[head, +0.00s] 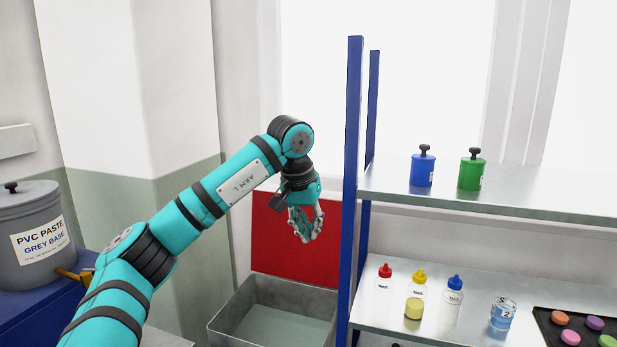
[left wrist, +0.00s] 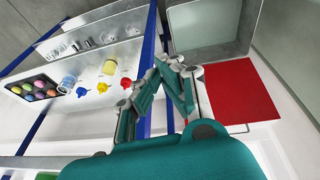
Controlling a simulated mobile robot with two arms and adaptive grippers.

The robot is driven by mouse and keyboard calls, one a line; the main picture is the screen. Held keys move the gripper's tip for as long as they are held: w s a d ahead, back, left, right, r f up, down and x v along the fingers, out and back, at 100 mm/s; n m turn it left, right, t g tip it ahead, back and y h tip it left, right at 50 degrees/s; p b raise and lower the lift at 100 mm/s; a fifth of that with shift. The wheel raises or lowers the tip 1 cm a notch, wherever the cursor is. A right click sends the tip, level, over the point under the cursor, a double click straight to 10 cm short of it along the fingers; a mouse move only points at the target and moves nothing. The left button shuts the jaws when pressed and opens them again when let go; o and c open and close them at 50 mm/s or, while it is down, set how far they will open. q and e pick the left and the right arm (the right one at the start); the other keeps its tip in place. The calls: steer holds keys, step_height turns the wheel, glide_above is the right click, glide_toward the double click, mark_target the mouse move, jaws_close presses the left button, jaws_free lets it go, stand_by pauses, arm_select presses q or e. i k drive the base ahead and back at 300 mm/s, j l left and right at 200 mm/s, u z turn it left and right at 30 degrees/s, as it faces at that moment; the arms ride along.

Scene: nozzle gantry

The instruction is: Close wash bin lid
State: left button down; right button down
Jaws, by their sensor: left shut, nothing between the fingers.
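The wash bin (head: 228,326) is a grey metal box, open at the top, low in the middle of the head view. A red flat panel (head: 270,240), which looks like its lid, stands upright behind the bin's back edge. In the left wrist view the bin (left wrist: 210,57) is at the top and the red panel (left wrist: 240,95) is below it. My left gripper (head: 306,238) is shut and empty, pointing down in front of the panel and above the bin. It also shows in the left wrist view (left wrist: 172,68). I cannot tell whether it touches the panel. My right gripper is out of view.
A blue-posted rack (head: 354,150) stands just right of the bin and my left gripper. Its shelves hold blue (head: 422,170) and green (head: 471,172) canisters, squeeze bottles (head: 415,300) and a tray (head: 545,325) of colours. A grey paste drum (head: 28,240) stands at left.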

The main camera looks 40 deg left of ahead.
mark_target(276, 251)
steer(key=i+j, duration=1.1)
